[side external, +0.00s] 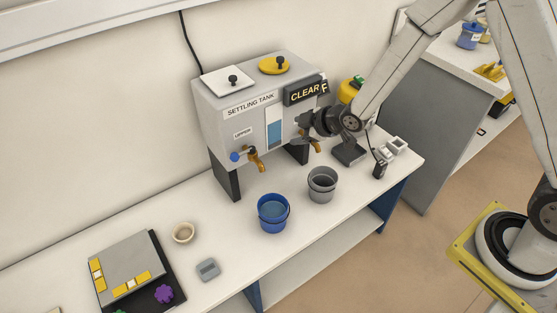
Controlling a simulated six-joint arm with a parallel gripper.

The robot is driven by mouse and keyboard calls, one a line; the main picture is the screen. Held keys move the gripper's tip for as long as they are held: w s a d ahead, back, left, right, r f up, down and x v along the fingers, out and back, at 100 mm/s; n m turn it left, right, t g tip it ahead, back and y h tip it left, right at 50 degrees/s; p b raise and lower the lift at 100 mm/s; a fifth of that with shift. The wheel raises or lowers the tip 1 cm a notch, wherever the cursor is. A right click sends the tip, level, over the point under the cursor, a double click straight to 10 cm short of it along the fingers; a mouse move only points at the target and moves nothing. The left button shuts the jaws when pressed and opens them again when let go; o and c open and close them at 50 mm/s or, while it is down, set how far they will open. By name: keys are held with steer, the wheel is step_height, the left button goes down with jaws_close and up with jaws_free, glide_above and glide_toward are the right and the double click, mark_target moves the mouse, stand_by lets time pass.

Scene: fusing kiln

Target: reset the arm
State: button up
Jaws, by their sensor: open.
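My arm reaches in from the right, and my gripper (303,124) is at the right part of the front of the grey settling tank (208,110). Its jaws are open and I see nothing held between them. The gripper is just above the right brass tap (316,144) and partly hides the tank front there. Whether it touches the tank or tap I cannot tell.
A blue bucket (273,222) with liquid and a grey bucket (322,190) stand before the tank. A dark stand (348,154) is under my wrist. A small bowl (183,233), grey device (208,269) and plate with yellow pieces (130,257) are lower left.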

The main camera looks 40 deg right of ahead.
steer(key=s+d+r+m+g+h, duration=0.1)
steer(key=s+d+r+m+g, duration=0.1)
steer(key=s, duration=0.5)
steer(key=s+d+r+m+g+h, duration=0.1)
steer(key=s+d+r+m+g, duration=0.1)
steer(key=s+m, duration=0.3)
steer(key=s+d+r+m+g, duration=0.2)
steer(key=s+m+g, duration=0.1)
steer(key=s, duration=0.6)
steer(key=shift+d+r+m+h, duration=0.25)
steer(key=shift+d+m+h, duration=0.05)
steer(key=shift+d+h, duration=0.1)
